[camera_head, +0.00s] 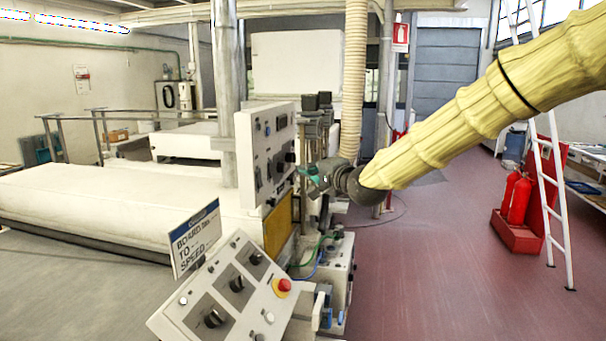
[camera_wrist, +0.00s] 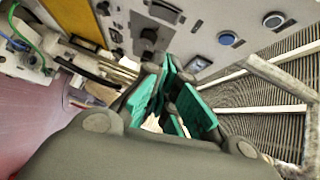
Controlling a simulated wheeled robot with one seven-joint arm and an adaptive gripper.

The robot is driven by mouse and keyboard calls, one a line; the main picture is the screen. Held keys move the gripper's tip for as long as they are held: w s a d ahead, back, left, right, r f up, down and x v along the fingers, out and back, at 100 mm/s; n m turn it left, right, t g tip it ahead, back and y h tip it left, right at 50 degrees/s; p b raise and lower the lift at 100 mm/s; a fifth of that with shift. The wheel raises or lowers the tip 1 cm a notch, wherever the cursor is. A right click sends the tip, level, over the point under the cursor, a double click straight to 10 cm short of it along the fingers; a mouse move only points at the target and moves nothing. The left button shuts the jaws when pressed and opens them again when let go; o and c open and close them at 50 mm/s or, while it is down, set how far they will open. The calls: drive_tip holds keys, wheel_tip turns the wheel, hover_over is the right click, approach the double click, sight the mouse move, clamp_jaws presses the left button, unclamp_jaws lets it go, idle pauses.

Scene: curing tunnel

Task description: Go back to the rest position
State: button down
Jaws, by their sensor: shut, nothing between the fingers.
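My gripper (camera_head: 314,176) is at the end of my yellow-sleeved arm, near the middle of the head view. It points left, close to the upright control panel (camera_head: 266,150) with its knobs and buttons. In the wrist view my gripper (camera_wrist: 172,98) shows green finger pads close together, with nothing held between them. The panel (camera_wrist: 205,30) fills the top of that view, with a blue button and a dark knob beyond the fingers. I cannot tell whether the fingertips touch the panel.
A tilted console (camera_head: 222,290) with knobs and a red emergency button (camera_head: 281,287) stands in front, with a sign (camera_head: 195,238) at its edge. A ribbed hose (camera_head: 355,80) hangs behind my gripper. Fire extinguishers (camera_head: 519,200) and a white ladder (camera_head: 556,190) stand right. Red floor between is clear.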

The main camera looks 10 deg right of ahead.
drive_tip(key=s+d+f+n+g+h, duration=0.15)
drive_tip(key=s+f, duration=0.45)
drive_tip(key=f, duration=1)
drive_tip(key=s+f+n+g+h+b, duration=0.1)
drive_tip(key=s+f+n+g, duration=0.35)
drive_tip(key=f, duration=1.05)
drive_tip(key=s+d+f+m+g+h, duration=0.1)
drive_tip(key=s+f, duration=0.7)
drive_tip(key=f, duration=0.8)
drive_tip(key=s+d+f+n+g, duration=0.2)
drive_tip(key=s+f+n+g, duration=0.15)
drive_tip(key=s+f, duration=1.3)
drive_tip(key=s+d+f+n+g+h, duration=0.1)
drive_tip(key=s+d+f+g, duration=0.1)
drive_tip(key=s, duration=0.9)
drive_tip(key=s+d+f+n+g+h+b, duration=0.1)
drive_tip(key=s+d+f+n+g, duration=0.1)
drive_tip(key=s, duration=1)
wheel_tip(320, 180, down, 2)
drive_tip(key=shift+s+d+f+g+h, duration=0.1)
drive_tip(key=shift+s+d+g+h, duration=0.1)
drive_tip(key=shift+g+h, duration=0.25)
drive_tip(key=c, duration=2.2)
unclamp_jaws()
drive_tip(key=shift+w, duration=0.1)
